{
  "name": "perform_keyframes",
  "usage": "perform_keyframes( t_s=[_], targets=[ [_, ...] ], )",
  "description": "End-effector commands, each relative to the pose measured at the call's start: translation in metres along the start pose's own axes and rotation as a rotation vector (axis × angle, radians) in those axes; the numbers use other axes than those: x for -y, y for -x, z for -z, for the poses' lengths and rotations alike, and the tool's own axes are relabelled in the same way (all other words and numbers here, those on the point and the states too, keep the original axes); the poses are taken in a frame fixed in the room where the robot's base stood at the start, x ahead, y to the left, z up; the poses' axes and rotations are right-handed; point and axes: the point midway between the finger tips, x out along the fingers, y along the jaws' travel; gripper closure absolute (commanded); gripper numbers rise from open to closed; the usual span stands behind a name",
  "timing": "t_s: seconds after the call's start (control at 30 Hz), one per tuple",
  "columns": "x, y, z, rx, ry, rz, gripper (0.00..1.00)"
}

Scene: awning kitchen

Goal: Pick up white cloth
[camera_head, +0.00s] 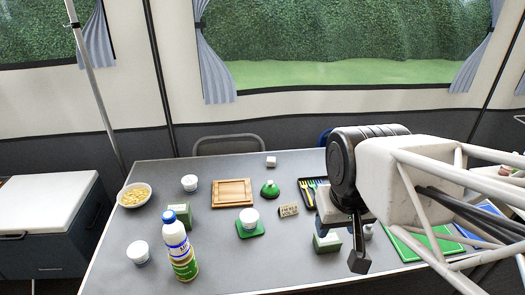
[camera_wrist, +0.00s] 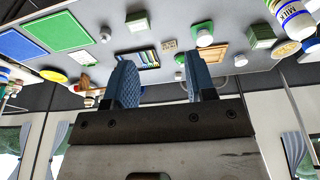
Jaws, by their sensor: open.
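I cannot make out a white cloth in either view; it may be hidden behind my arm or out of frame. My gripper (camera_head: 358,258) hangs above the right part of the grey table (camera_head: 205,265) in the head view, and only part of its fingers shows there. In the wrist view my gripper (camera_wrist: 161,78) has its two blue-grey fingers wide apart with nothing between them. The tabletop shows beyond the fingers, upside down. My arm covers part of the table's right side in the head view.
A milk bottle (camera_head: 179,248), white cups (camera_head: 139,252), a bowl of yellow food (camera_head: 134,195), a wooden board (camera_head: 232,193), a green box (camera_head: 327,242) and a cutlery tray (camera_wrist: 137,60) stand on the table. The front middle is clear.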

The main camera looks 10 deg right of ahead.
Motion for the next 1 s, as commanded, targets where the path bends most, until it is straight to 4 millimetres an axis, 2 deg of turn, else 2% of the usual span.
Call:
perform_keyframes(
  t_s=[0.27,0.43,0.77,1.0],
  targets=[
    [0.0,0.0,0.0,0.0,0.0,0.0,0.48],
    [0.0,0.0,0.0,0.0,0.0,0.0,0.22],
    [0.0,0.0,0.001,0.001,-0.002,0.001,0.21],
    [0.003,0.001,0.017,0.02,-0.04,0.023,0.21]
  ],
)
